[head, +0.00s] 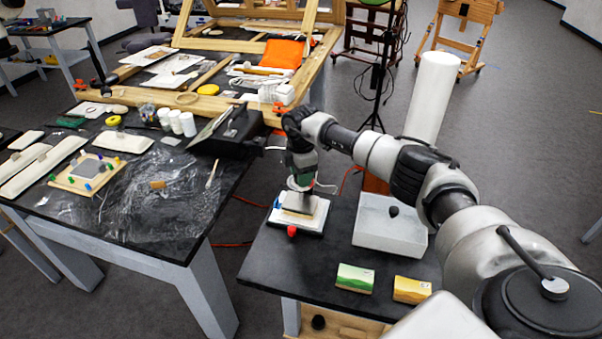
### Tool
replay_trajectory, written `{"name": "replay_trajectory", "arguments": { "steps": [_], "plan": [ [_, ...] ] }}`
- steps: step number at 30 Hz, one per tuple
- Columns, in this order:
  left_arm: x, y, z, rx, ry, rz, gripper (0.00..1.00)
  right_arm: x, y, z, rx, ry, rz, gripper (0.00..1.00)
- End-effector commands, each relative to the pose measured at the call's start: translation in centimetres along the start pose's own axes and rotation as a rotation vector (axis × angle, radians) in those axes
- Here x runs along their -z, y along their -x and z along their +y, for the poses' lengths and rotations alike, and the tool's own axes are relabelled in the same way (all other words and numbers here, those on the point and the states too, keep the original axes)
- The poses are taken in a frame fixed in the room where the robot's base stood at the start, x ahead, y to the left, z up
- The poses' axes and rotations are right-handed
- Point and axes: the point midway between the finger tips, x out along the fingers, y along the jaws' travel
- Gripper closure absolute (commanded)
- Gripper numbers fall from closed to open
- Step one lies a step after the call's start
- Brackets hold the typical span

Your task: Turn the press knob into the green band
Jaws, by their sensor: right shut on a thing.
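My right gripper (300,188) points down over a small white stacked press-like unit (312,225) on the near black table. It is shut on a small grey-brown piece (299,203) at the top of that unit; the fingers and wrist hide much of it, and I cannot tell whether it is the knob. A red knob-like part (292,231) sits at the unit's front edge. A pale grey box (390,227) with a round black knob (394,211) stands to the right, apart from the gripper. I cannot make out a green band. My left gripper is not in view.
A green-and-yellow block (355,278) and a yellow one (412,289) lie near the front of the near table (290,268). A black tray-like case (232,133) stands on the left table. Bare tabletop lies left of the blocks.

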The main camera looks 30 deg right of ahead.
Motion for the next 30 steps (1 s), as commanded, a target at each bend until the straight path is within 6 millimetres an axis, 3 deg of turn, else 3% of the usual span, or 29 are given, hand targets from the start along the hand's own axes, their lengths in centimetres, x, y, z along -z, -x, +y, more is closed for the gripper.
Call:
{"name": "replay_trajectory", "arguments": {
  "steps": [5,6,11,22,30],
  "plan": [
    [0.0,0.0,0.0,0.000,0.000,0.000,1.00,0.0,0.1,0.1,-0.003,0.000,0.000,0.81],
    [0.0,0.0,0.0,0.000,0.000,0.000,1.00,0.0,0.1,0.1,-0.003,0.000,0.000,0.56],
    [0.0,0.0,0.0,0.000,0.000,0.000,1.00,0.0,0.1,0.1,-0.002,0.001,0.000,0.32],
    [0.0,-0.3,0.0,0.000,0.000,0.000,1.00,0.0,0.7,0.1,-0.003,0.002,0.001,0.32],
    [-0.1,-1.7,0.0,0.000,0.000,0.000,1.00,0.0,5.6,0.1,-0.007,0.003,0.001,0.32]
  ]
}}
